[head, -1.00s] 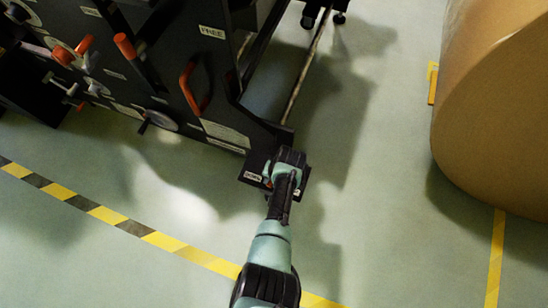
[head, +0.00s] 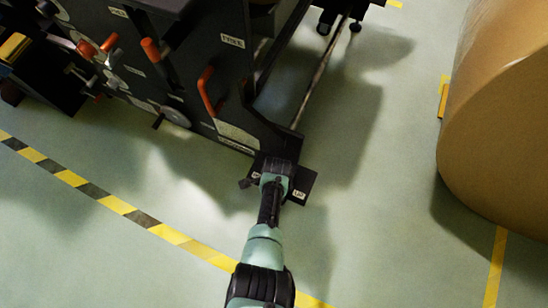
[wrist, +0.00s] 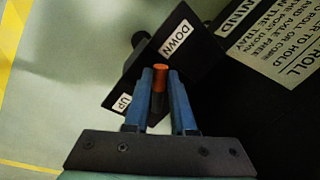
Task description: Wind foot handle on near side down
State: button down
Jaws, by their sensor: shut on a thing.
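The foot handle (wrist: 159,80) shows an orange tip and a dark shaft in the wrist view. My gripper (wrist: 160,92) has its two blue fingers closed on it, one on each side. Behind it is a dark plate (wrist: 186,62) with a DOWN label (wrist: 174,39) toward the upper side and an UP label (wrist: 122,103) toward the lower left. In the head view my gripper (head: 275,170) is low at the machine's near corner, over the dark plate (head: 306,181). The arm hides the handle there.
The dark machine (head: 190,60) fills the upper left, with several orange handles on its side. A large brown paper roll (head: 505,120) stands at the right. Open green floor lies between them and in front, crossed by a yellow-black stripe (head: 115,205).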

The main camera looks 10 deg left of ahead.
jog(key=m, duration=0.3)
jog(key=shift+w+a+f+m+h, duration=0.1)
jog(key=shift+w+a+m+h, duration=0.05)
jog(key=shift+w+m+h, duration=0.2)
jog(key=shift+w+m+h+b, duration=0.2)
jog(key=shift+m+b, duration=0.15)
jog(key=shift+m, duration=0.55)
jog(key=shift+w+m+h+b, duration=0.15)
jog(key=shift+m+b, duration=0.2)
jog(key=shift+m, duration=0.5)
jog(key=c, duration=0.8)
grip_release()
jog(key=shift+o, duration=0.2)
notch_tip(320, 180, up, 13)
jog(key=s+p, duration=0.2)
jog(key=p, duration=0.7)
jog(key=shift+s+a, duration=0.15)
jog(key=shift+a, duration=0.25)
jog(key=shift+f, duration=0.1)
